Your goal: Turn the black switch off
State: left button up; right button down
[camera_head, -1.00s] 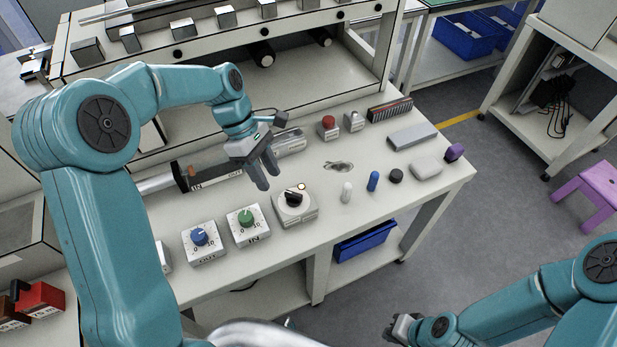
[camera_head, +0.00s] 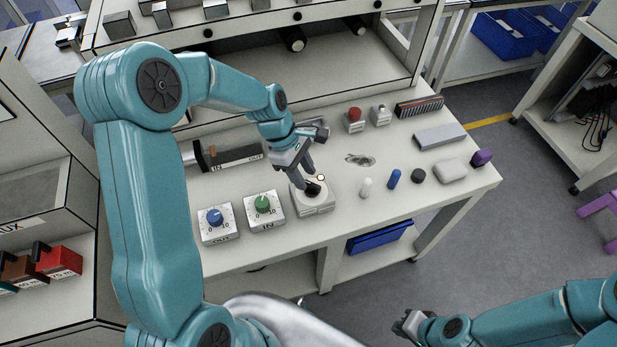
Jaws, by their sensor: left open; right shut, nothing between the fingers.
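The black switch (camera_head: 312,188) is a black knob on a small white box (camera_head: 318,208) near the front edge of the white bench. A small pale light (camera_head: 321,177) sits at the box's back corner. My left gripper (camera_head: 308,178) is open and points down at the switch, with its fingertips right at the knob. The fingers partly cover the knob, and I cannot tell whether they touch it. The knob's exact angle is hard to read. My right gripper (camera_head: 404,324) is shut and empty, low in front of the bench and far from the switch.
Left of the switch stand a green dial (camera_head: 263,204) and a blue dial (camera_head: 215,217). To the right are a white peg (camera_head: 366,187), a blue peg (camera_head: 394,179) and a black cap (camera_head: 418,176). A red button (camera_head: 354,115) is behind.

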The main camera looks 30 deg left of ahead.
aim_at(312, 183)
pick_arm(q)
jog(key=x, duration=0.1)
jog(key=w+x, duration=0.1)
jog(key=x, duration=0.1)
jog(key=shift+d+f, duration=0.15)
jog(key=shift+f, duration=0.05)
jog(key=shift+s, duration=0.4)
jog(key=shift+w, duration=0.2)
jog(key=shift+c, duration=0.9)
jog(key=shift+w, duration=0.1)
jog(key=c, duration=0.5)
grip_shut()
